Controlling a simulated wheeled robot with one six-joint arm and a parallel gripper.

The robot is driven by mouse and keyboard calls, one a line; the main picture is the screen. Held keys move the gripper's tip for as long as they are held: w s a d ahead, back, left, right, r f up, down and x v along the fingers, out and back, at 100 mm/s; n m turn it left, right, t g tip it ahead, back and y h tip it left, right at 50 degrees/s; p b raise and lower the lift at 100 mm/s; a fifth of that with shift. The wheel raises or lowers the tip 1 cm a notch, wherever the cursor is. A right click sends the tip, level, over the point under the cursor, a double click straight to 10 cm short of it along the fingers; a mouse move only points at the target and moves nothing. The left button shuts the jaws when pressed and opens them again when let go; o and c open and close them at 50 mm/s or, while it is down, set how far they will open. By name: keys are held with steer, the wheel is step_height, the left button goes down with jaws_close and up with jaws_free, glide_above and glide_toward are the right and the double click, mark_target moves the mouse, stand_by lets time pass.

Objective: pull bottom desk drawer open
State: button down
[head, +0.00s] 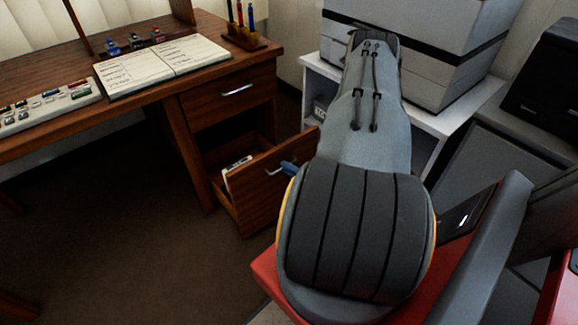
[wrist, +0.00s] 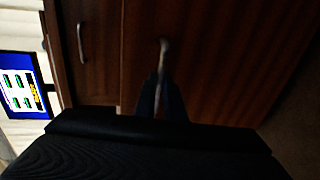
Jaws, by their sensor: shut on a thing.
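The bottom desk drawer (head: 262,183) is a brown wooden drawer that stands part way out of the desk. A white item lies inside it at the left. Its silver handle (head: 272,171) sits on the drawer front, and the handle also shows dimly in the wrist view (wrist: 163,44). My gripper (head: 288,167) shows as small blue fingers at the right end of this handle, mostly hidden behind my arm. In the wrist view its dark fingers (wrist: 162,85) reach to the handle and are shut on it.
The top drawer (head: 232,96) is closed above. A notebook (head: 165,66), a pen holder (head: 243,38) and a keypad-like device (head: 45,106) lie on the desk. A white shelf (head: 322,78) with a large grey machine (head: 440,50) stands at the right. Carpet (head: 110,230) is clear at the left.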

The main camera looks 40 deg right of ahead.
steer(key=c, duration=1.8)
jaws_free()
steer(key=shift+c, duration=0.2)
steer(key=v, duration=0.7)
steer(key=shift+s+p, duration=0.4)
steer(key=shift+s, duration=0.05)
steer(key=shift+a+r, duration=0.1)
